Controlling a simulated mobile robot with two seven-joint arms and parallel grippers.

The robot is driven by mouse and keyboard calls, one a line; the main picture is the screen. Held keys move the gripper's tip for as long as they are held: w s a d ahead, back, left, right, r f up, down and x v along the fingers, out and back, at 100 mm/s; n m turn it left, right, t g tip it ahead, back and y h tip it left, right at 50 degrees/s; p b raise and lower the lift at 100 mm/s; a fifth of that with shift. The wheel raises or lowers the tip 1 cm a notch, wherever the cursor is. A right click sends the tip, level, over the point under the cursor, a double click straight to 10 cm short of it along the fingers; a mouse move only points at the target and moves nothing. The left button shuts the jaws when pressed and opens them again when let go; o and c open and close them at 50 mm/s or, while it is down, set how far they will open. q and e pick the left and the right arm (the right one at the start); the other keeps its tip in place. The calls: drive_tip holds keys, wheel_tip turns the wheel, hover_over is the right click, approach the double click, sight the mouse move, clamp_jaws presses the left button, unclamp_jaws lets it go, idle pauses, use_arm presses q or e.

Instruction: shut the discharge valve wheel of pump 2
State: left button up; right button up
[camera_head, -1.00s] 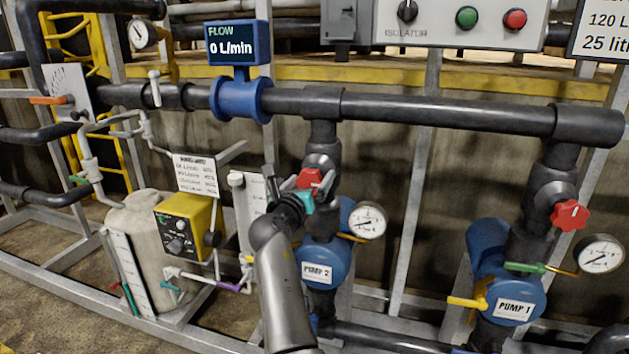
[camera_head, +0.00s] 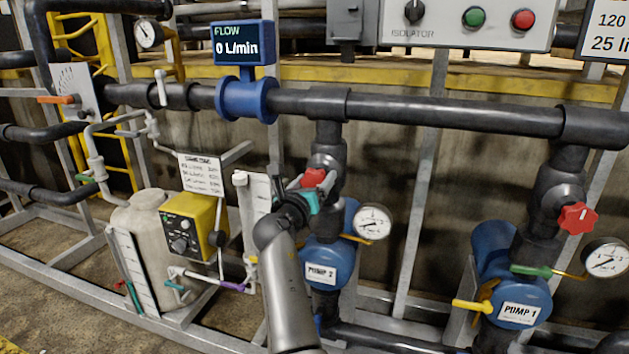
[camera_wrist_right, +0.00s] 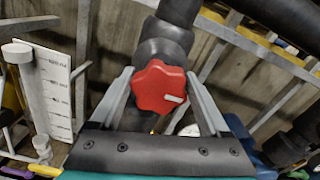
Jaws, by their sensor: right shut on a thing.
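The red valve wheel of pump 2 (camera_head: 314,178) sits on the dark vertical pipe above the blue pump marked PUMP 2 (camera_head: 326,262). My right gripper (camera_head: 316,184) is at this wheel, its two fingers on either side of it. In the right wrist view the red wheel (camera_wrist_right: 160,86) shows a white mark on its right side and lies between the fingers of the gripper (camera_wrist_right: 160,100). The gripper is shut on the wheel. My left gripper is not in view.
Pump 1 (camera_head: 511,290) with its own red wheel (camera_head: 577,218) stands at the right. A gauge (camera_head: 372,222) is close right of my gripper. A yellow dosing unit (camera_head: 190,225) and pale tank (camera_head: 140,235) stand left. The flow display (camera_head: 243,44) reads 0 L/min.

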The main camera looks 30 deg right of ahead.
drive_tip(key=shift+c, duration=0.6)
